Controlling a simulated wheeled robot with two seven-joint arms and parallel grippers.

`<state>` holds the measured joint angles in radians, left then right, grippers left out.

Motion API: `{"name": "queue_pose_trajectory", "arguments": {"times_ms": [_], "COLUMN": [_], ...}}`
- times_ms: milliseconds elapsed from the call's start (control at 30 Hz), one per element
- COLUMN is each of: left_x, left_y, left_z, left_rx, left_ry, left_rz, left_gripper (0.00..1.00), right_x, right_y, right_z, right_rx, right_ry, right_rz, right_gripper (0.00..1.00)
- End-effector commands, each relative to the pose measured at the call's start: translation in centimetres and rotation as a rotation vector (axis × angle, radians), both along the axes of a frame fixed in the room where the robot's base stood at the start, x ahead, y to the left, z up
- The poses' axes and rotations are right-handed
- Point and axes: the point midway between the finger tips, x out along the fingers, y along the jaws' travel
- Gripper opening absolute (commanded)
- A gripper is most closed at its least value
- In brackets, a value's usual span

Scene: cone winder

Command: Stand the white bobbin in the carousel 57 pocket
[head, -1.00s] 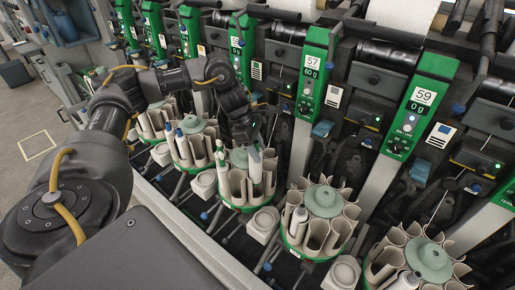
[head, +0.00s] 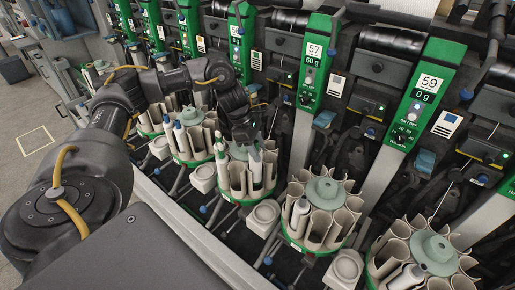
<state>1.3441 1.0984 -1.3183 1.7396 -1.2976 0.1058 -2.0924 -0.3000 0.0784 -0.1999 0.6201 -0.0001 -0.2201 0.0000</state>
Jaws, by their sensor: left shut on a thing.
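My left gripper (head: 254,143) reaches in over a green-rimmed carousel (head: 237,197) just left below the panel marked 57 (head: 315,50). It is shut on the upper end of an upright white bobbin (head: 257,170). The bobbin is at the carousel's front right pockets; its lower end is among the beige pocket walls, and I cannot tell whether it rests on the bottom. Another slim bobbin (head: 220,160) with a green tip stands at the left of the same carousel. My right gripper is not in view.
Another carousel (head: 323,190) with a white bobbin (head: 299,213) stands close on the right, and one more (head: 432,250) at the lower right. Further carousels (head: 187,137) stand behind on the left. The panel marked 59 (head: 431,82) and slanted grey bars rise behind.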

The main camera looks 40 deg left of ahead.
Motion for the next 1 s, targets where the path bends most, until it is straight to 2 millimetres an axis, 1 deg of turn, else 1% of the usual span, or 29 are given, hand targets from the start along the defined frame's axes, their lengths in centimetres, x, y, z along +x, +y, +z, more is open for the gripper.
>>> {"name": "queue_pose_trajectory", "arguments": {"times_ms": [167, 733, 867, 1000], "left_x": [0.0, 0.0, 0.1, 0.1], "left_y": [0.0, 0.0, 0.0, 0.0], "left_z": [-0.7, -4.1, -4.5, -4.4], "left_rx": [0.000, 0.000, 0.000, 0.000], "left_ry": [0.000, 0.000, -0.002, -0.002], "left_rz": [0.000, -0.001, -0.001, -0.001], "left_gripper": [0.25, 0.25, 0.25, 0.25], "right_x": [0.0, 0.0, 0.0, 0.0], "right_y": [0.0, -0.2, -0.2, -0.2], "right_z": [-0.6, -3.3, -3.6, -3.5], "right_rx": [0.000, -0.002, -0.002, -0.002], "right_ry": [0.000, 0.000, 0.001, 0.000], "right_rz": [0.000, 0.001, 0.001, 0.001], "right_gripper": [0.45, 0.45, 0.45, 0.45]}}
